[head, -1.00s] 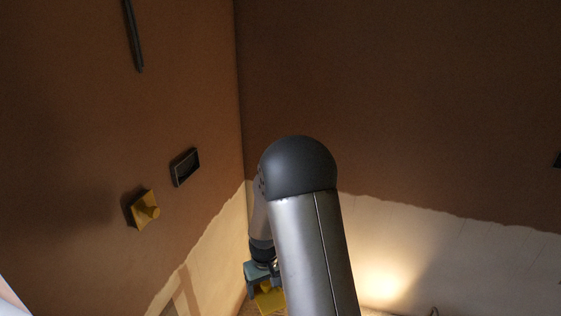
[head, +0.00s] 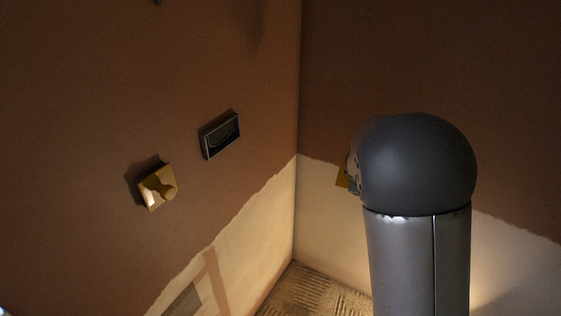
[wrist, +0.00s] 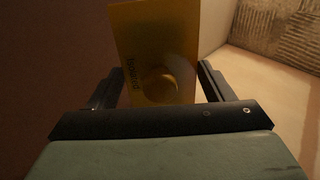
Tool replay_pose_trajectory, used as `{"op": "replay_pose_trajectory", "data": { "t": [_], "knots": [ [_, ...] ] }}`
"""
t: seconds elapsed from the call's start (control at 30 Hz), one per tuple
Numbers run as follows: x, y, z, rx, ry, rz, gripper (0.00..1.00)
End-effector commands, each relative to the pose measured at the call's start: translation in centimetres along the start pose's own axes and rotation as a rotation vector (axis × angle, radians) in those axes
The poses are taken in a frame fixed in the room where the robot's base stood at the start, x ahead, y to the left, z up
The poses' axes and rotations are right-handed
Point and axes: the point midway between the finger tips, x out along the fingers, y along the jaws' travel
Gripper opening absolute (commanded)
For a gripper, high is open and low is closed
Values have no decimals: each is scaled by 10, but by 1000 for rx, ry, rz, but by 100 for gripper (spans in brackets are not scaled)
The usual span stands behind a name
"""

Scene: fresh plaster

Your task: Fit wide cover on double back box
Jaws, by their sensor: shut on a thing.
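The double back box (head: 205,146) is a dark, wide, open-fronted box set in the brown plaster of the left wall, near the corner. In the head view, a small yellow edge of the cover (head: 342,178) shows left of my arm. My arm hides most of the gripper there. The cover is apart from the box, to its right in the picture.
A smaller yellow cover with a knob (head: 157,188) is on the left wall, left of and below the box. A dark upright piece (head: 157,2) shows at the top edge. The room corner lies between box and arm. The wall below is pale, the floor (head: 310,290) ridged.

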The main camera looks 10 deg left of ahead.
Motion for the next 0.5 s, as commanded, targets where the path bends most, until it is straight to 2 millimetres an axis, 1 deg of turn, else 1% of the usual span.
{"op": "replay_pose_trajectory", "data": {
  "t": [0.03, 0.17, 0.33, 0.5],
  "knots": [
    [-4, 2, -8, -39, 38, 32, 58],
    [-13, 9, -25, -121, 129, 108, 58],
    [-23, 16, -38, -185, 216, 176, 58],
    [-30, 19, -48, -230, 282, 220, 58]
  ]
}}
